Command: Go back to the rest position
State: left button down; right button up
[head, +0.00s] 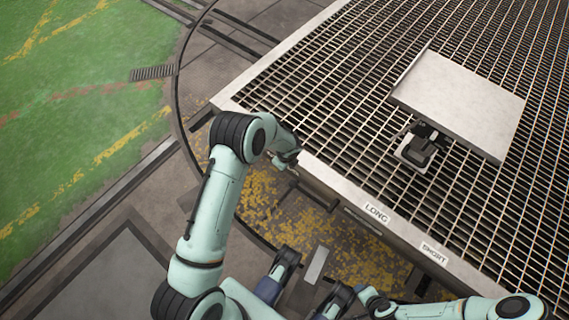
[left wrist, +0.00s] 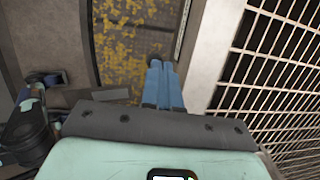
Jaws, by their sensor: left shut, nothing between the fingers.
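My left gripper (head: 293,171) is at the near-left edge of the grated platform, small and partly hidden by its own wrist in the head view. In the left wrist view its blue fingers (left wrist: 157,66) are together with nothing between them. They appear over the strip beside the platform's pale rim. My right arm (head: 450,308) lies along the bottom right of the head view. Its fingers cannot be made out clearly.
The grated platform (head: 330,85) fills the right side, with LONG (head: 376,213) and SHORT (head: 434,254) labels on its rim. A tilted pale panel (head: 465,105) stands on it above a small dark-and-white device (head: 418,150). Green floor (head: 75,110) is open at left.

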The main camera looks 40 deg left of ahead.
dwell(0.4)
pick_arm(q)
jog(key=s+d+f+n+t+h, duration=0.1)
jog(key=s+d+f+n+h, duration=0.2)
jog(key=s+d+n, duration=0.6)
jog(key=s+d+f+n+h, duration=0.25)
jog(key=s+d+n, duration=0.25)
jog(key=s+n, duration=0.8)
jog(key=s+d+r+g+p, duration=0.1)
jog(key=s+r+p, duration=0.3)
jog(key=r+p, duration=0.5)
jog(key=s+d+r+n+g+p, duration=0.1)
jog(key=s+d+r+g+p, duration=0.1)
jog(key=r+p, duration=0.8)
jog(key=shift+s+d, duration=0.4)
jog(key=shift+s, duration=0.5)
pick_arm(e)
jog(key=s+a+r+g, duration=0.1)
jog(key=s+a+r, duration=0.1)
jog(key=r, duration=0.7)
jog(key=s+a+r+g+y, duration=0.1)
jog(key=s+r, duration=0.4)
jog(key=r, duration=0.5)
jog(key=shift+s+a+n+g, duration=0.2)
jog(key=shift+a+n+g, duration=0.25)
jog(key=shift+g, duration=0.25)
pick_arm(q)
jog(key=shift+s, duration=0.1)
pick_arm(e)
jog(key=shift+s, duration=0.1)
